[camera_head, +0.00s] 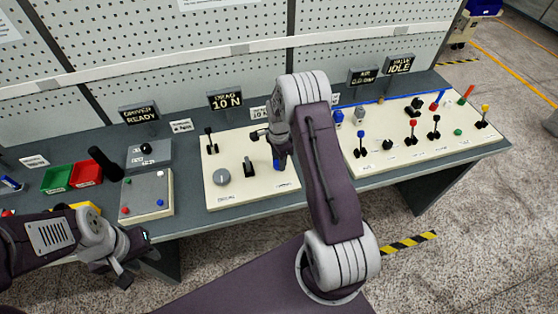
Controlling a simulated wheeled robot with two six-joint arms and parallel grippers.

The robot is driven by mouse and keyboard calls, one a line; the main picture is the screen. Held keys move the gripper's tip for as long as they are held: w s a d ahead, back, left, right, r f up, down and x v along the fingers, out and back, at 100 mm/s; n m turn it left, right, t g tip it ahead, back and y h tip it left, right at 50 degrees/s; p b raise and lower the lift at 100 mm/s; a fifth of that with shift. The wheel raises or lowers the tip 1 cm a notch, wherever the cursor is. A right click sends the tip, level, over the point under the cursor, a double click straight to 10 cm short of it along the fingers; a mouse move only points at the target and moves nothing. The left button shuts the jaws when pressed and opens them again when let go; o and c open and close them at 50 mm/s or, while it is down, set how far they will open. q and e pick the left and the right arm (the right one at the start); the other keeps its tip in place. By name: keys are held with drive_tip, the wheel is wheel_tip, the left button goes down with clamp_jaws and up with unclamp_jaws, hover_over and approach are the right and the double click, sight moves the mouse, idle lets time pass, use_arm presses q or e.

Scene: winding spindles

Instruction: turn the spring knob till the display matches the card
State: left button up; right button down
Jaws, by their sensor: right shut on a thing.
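The display (226,101) reads "DRAG 10 N" behind the cream panel (208,198). My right gripper (276,153) points down at the panel's right part, shut on what seems to be the spring knob. A blue piece (277,164) shows beneath it; the jaws and wrist hide most of what is held. My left gripper (135,259) is open and empty in front of the bench's left part.
The cream panel also has a grey dial (222,177), a black lever (210,142) and a black switch (249,167). A grey box (147,193), green bin (56,178) and red bin (86,174) stand left. A panel of coloured levers (379,168) stands right.

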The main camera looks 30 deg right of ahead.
drive_tip(key=shift+w+r, duration=0.1)
drive_tip(key=shift+w, duration=0.05)
drive_tip(key=c, duration=0.9)
unclamp_jaws()
drive_tip(key=shift+c, duration=0.2)
wheel_tip(320, 180, up, 8)
drive_tip(key=shift+a+r+b, duration=0.1)
drive_tip(key=shift+b, duration=0.7)
drive_tip(key=shift+r, duration=0.45)
